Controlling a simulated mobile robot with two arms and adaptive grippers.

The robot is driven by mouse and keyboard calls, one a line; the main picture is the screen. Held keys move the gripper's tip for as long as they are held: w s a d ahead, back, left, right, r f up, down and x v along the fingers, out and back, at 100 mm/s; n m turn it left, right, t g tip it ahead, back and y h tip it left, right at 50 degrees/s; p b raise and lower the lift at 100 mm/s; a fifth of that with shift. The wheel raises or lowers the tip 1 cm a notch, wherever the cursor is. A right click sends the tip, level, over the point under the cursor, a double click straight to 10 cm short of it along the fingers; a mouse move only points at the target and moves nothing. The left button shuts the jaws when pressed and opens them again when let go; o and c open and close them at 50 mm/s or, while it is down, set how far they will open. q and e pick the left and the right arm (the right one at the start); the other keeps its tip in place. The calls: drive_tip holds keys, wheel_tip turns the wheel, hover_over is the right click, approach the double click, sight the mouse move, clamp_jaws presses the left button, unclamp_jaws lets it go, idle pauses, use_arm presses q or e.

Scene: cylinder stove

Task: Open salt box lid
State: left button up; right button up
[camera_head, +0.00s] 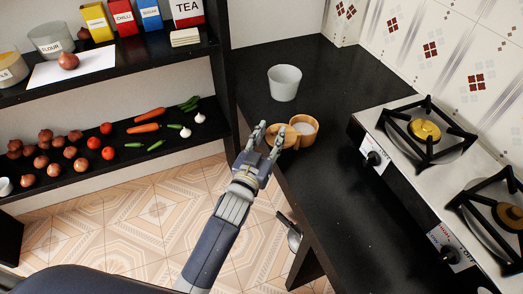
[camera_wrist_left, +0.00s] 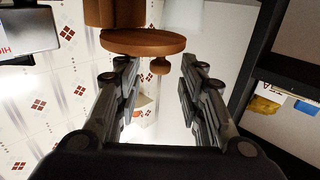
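The round wooden salt box (camera_head: 306,124) stands on the black counter, its pale inside partly showing. Its wooden lid (camera_head: 287,136) lies off to the left side of the box top, overlapping it in the picture. In the left wrist view the lid (camera_wrist_left: 143,42) is a brown disc with a small knob (camera_wrist_left: 160,66), beside the box body (camera_wrist_left: 118,12). My left gripper (camera_head: 269,131) is at the lid, its fingers apart. In the wrist view the knob shows in the gap between the fingertips (camera_wrist_left: 158,65), with space on both sides. My right gripper is not in view.
A white bowl (camera_head: 285,82) stands behind the box on the counter (camera_head: 335,165). The stove (camera_head: 435,190) is on the right. Shelves with vegetables (camera_head: 110,150) and boxes are on the left. The counter between box and stove is clear.

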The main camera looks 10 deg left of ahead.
use_arm(q)
drive_tip(key=s+a, duration=0.1)
drive_tip(key=s, duration=0.6)
drive_tip(key=shift+s+a, duration=0.25)
drive_tip(key=shift+s, duration=0.1)
drive_tip(key=s+a+f+g, duration=0.1)
drive_tip(key=s+f+g, duration=0.25)
drive_tip(key=f, duration=0.85)
drive_tip(key=s+a+f+g+y, duration=0.15)
drive_tip(key=s+f, duration=0.25)
drive_tip(key=f, duration=0.7)
drive_tip(key=s+a+f+g, duration=0.1)
drive_tip(key=s+f+g, duration=0.25)
drive_tip(key=f, duration=0.85)
drive_tip(key=s+a+f+g, duration=0.2)
drive_tip(key=s+f, duration=0.4)
drive_tip(key=s, duration=0.4)
drive_tip(key=s+a+f+g+y, duration=0.1)
drive_tip(key=s+a+f+g, duration=0.2)
drive_tip(key=s, duration=0.8)
drive_tip(key=s+a+f+g+y, duration=0.1)
drive_tip(key=s+a+f+g, duration=0.2)
drive_tip(key=s+f, duration=0.7)
drive_tip(key=a, duration=0.2)
drive_tip(key=shift+s+a, duration=0.2)
drive_tip(key=shift+a, duration=0.15)
